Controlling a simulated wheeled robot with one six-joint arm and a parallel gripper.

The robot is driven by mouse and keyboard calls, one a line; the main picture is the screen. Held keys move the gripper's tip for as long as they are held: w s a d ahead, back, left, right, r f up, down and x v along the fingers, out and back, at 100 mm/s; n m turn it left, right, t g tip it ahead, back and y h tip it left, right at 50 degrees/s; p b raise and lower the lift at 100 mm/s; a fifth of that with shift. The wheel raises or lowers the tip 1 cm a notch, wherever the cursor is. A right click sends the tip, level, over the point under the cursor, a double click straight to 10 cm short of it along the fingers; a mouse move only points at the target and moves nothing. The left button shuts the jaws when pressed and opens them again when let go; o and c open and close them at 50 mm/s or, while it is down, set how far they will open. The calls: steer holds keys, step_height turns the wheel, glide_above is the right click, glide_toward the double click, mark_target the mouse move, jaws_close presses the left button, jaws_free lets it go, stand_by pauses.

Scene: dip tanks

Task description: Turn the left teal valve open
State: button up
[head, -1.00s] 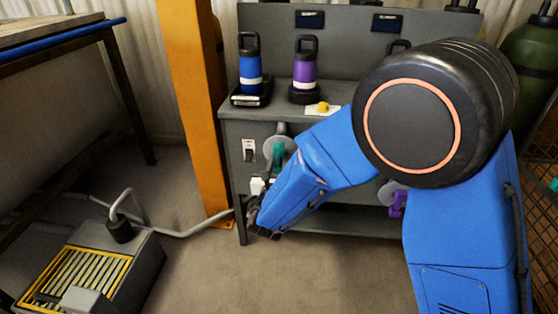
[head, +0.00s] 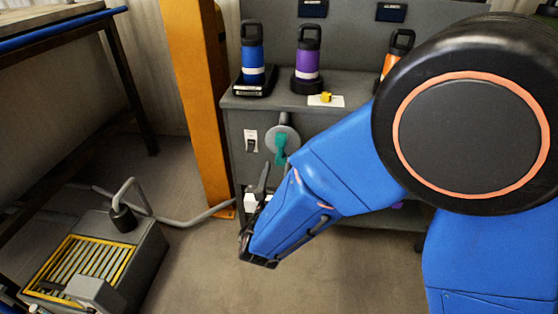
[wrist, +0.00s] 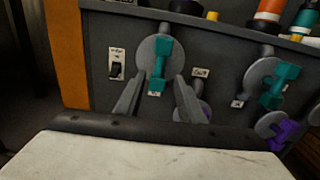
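The left teal valve (head: 281,147) is a teal handle on a round grey disc on the front of the grey bench. Its handle hangs roughly vertical, and it also shows in the wrist view (wrist: 161,62). My gripper (wrist: 158,88) is open and empty, with its two grey fingers spread just below the valve handle in the wrist view. No contact with the handle is visible. In the head view one finger points up below the valve, and my blue arm hides part of the gripper.
A black switch (wrist: 117,66) sits left of the valve. A second teal valve (wrist: 279,86) and a purple valve (wrist: 283,134) are to the right. Bottles stand on the bench top, including a blue one (head: 252,52). An orange post (head: 193,100) stands left of the bench.

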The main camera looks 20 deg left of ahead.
steer(key=v, duration=0.7)
stand_by(0.4)
